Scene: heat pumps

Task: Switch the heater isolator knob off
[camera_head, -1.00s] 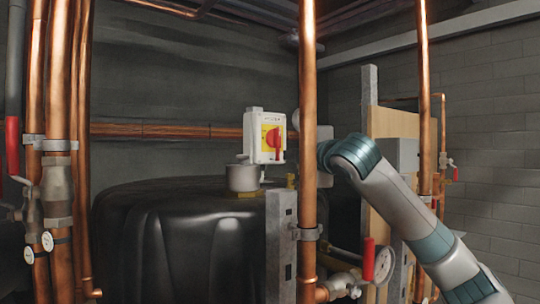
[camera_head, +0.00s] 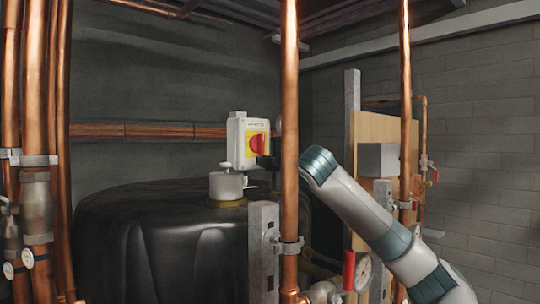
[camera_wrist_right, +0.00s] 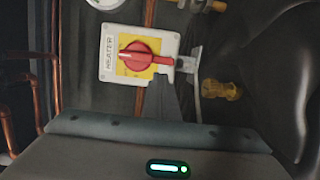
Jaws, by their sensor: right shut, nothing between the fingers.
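The heater isolator is a white box (camera_head: 237,133) with a yellow plate and a red knob (camera_head: 256,144), left of the tall copper pipe in the head view. In the right wrist view, the box (camera_wrist_right: 107,73) appears turned sideways, with "HEATER" on it. There the knob (camera_wrist_right: 147,57) lies across the direction of the lettering, upright relative to the box. My right gripper (camera_head: 264,161) is a dark shape at the knob's lower right in the head view, partly behind the pipe. It is shut and empty; contact with the knob cannot be told. My left gripper is not in view.
A vertical copper pipe (camera_head: 290,120) stands in front of my right wrist. A black tank (camera_head: 150,240) with a grey pot-like fitting (camera_head: 226,186) lies below the box. A grey post (camera_head: 263,255) and a gauge (camera_head: 363,272) stand nearer.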

